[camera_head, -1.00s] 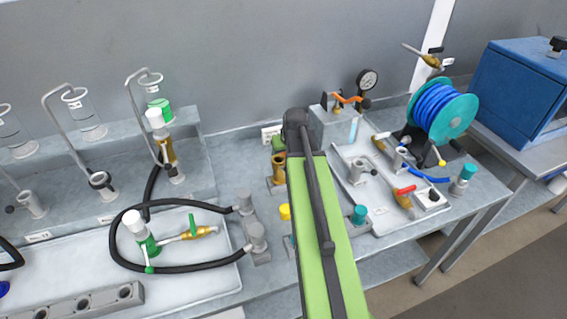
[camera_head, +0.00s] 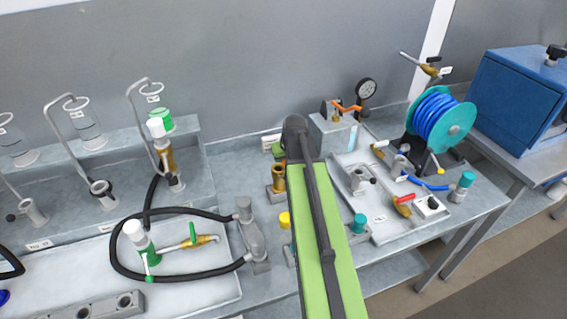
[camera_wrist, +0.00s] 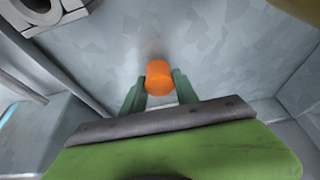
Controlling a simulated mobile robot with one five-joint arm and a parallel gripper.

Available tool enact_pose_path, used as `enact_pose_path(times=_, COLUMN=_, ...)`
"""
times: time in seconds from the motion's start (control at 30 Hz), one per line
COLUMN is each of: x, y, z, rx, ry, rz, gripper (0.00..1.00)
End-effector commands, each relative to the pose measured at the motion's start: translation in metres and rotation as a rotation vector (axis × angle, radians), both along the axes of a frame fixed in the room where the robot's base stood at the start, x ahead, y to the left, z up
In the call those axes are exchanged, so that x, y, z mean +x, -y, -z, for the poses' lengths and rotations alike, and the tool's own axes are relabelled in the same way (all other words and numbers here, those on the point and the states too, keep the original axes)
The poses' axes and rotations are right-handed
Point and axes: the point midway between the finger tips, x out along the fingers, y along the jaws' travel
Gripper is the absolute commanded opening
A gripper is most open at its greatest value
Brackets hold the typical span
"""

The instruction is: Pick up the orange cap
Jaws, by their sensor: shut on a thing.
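The orange cap (camera_wrist: 159,77) is a short round piece in the middle of the wrist view. It sits between the two green fingers of my gripper (camera_wrist: 159,86), which are shut on it. A grey metal surface lies behind the cap; I cannot tell how far apart they are. In the head view my green arm hides the gripper and the cap.
A brass fitting (camera_head: 278,178) and a yellow cap (camera_head: 285,219) stand just left of my arm. To the right is a tray (camera_head: 372,237) with fittings and a teal cap (camera_head: 358,223). A blue hose reel (camera_head: 440,120) stands behind. A black hose (camera_head: 190,211) loops at left.

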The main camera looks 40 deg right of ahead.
Motion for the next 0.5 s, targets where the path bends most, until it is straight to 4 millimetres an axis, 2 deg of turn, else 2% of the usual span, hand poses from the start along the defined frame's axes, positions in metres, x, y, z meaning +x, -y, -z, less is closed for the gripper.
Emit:
enact_pose_path(times=0.03, x=0.000, y=0.000, z=-0.011, rx=0.000, ry=0.000, rz=0.000, gripper=0.00)
enact_pose_path(times=0.23, x=-0.003, y=0.002, z=-0.048, rx=-0.001, ry=0.000, rz=0.001, gripper=0.00)
enact_pose_path(times=0.5, x=-0.048, y=0.047, z=-0.080, rx=0.000, ry=0.000, rz=0.003, gripper=0.00)
